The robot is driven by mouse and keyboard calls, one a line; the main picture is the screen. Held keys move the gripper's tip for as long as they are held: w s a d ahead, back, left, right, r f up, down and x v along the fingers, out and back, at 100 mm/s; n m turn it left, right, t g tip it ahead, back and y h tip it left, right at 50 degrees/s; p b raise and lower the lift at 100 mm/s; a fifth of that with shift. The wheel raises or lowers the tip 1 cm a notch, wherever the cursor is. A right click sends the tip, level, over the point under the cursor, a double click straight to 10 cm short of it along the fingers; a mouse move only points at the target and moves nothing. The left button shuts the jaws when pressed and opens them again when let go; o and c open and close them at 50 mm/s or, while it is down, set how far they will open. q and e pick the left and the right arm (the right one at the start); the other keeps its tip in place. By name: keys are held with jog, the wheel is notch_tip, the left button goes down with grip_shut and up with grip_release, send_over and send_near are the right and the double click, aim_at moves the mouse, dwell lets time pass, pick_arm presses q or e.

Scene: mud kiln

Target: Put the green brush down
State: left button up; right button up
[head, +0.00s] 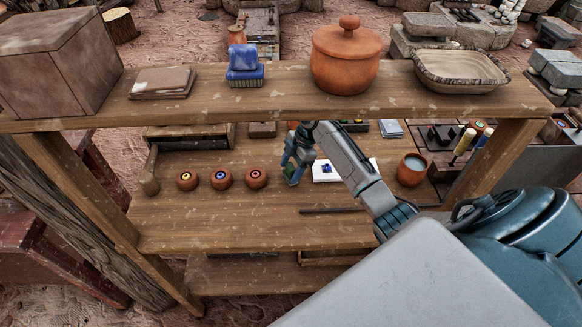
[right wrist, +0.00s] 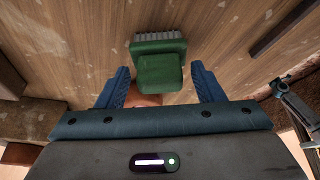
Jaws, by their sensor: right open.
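The green brush (right wrist: 158,68) shows in the right wrist view, with a blocky green handle and pale grey bristles on its far side. It is at the wooden bench surface, just ahead of and between the fingers of my right gripper (right wrist: 160,88). The fingers are open, with a gap on each side of the brush. In the head view my right gripper (head: 294,160) is low over the lower bench (head: 220,225), and only a small green patch of the brush (head: 290,171) shows there. My left gripper is not in view.
Three small round clay pots (head: 221,178) stand left of the gripper. A white card (head: 328,173) and a clay cup (head: 412,170) are to its right. The upper shelf (head: 205,104) carries a blue brush (head: 245,76), a lidded pot (head: 346,62) and a bowl (head: 461,72).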

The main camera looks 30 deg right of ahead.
jog(key=b+v, duration=0.3)
jog(key=v, duration=0.9)
jog(key=shift+r+b, duration=0.2)
jog(key=shift+b, duration=0.1)
jog(key=shift+a+f, duration=0.1)
jog(key=shift+a, duration=0.05)
